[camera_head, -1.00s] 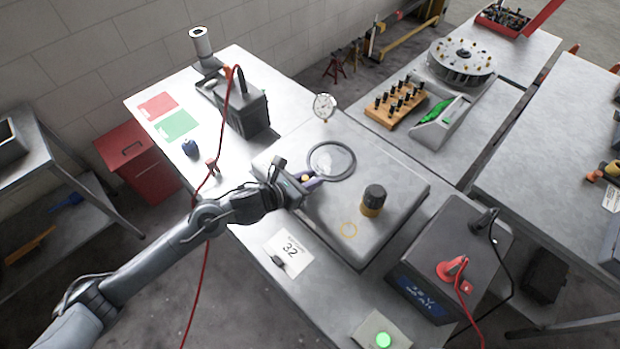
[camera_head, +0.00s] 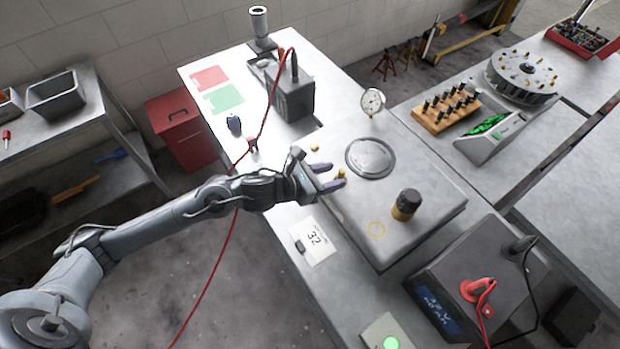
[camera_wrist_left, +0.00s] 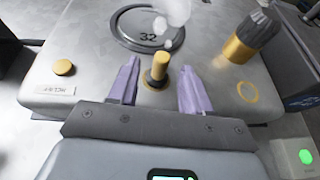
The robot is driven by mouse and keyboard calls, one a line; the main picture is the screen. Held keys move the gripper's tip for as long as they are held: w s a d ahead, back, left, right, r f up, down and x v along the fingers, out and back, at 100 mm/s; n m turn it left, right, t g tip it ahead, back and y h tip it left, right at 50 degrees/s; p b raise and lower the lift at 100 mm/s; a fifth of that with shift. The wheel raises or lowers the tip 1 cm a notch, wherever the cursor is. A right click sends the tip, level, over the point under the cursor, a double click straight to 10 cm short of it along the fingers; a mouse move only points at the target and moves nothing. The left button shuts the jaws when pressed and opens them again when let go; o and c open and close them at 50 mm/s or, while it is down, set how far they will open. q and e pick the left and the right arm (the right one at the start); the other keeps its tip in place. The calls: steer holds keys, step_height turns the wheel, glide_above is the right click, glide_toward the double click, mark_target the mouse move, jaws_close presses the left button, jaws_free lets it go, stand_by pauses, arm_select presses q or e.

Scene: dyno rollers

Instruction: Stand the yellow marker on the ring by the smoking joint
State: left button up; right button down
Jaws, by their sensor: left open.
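The yellow marker (camera_head: 341,174), a small upright peg with a dark lower part, stands on the grey plate (camera_head: 440,185). In the left wrist view the marker (camera_wrist_left: 159,68) is between the spread purple fingers, with a gap on each side. Part of a yellow ring shows at its base. My left gripper (camera_head: 331,179) is open around it; it also shows in the wrist view (camera_wrist_left: 160,85). White smoke (camera_wrist_left: 172,14) rises near the round cover marked 32 (camera_wrist_left: 135,32), just beyond the marker. Another yellow ring (camera_head: 376,228) lies bare near the black-and-yellow knob (camera_head: 405,204). My right gripper is out of view.
A yellow button (camera_head: 314,148) sits left of the cover. A dial gauge (camera_head: 372,101) stands behind the plate. A dark box with a red plug (camera_head: 478,290) is at the front right. A red cable (camera_head: 235,215) hangs behind my left arm.

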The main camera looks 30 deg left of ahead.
arm_select(q)
steer(key=v, duration=0.6)
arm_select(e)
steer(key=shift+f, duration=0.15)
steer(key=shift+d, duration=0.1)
arm_select(q)
steer(key=s+f+m+g+y, duration=0.2)
steer(key=s+f+m, duration=0.2)
steer(key=s+m, duration=0.3)
steer(key=s+a+f+m+g+y, duration=0.1)
steer(key=s+f+m, duration=0.4)
steer(key=m, duration=0.9)
steer(key=s+f+m+g+y, duration=0.3)
steer(key=s+f+m+g, duration=0.1)
steer(key=s+m, duration=0.5)
steer(key=shift+a+f+m+g+y, duration=0.3)
steer(key=shift+m+g, duration=0.3)
steer(key=shift+m, duration=0.4)
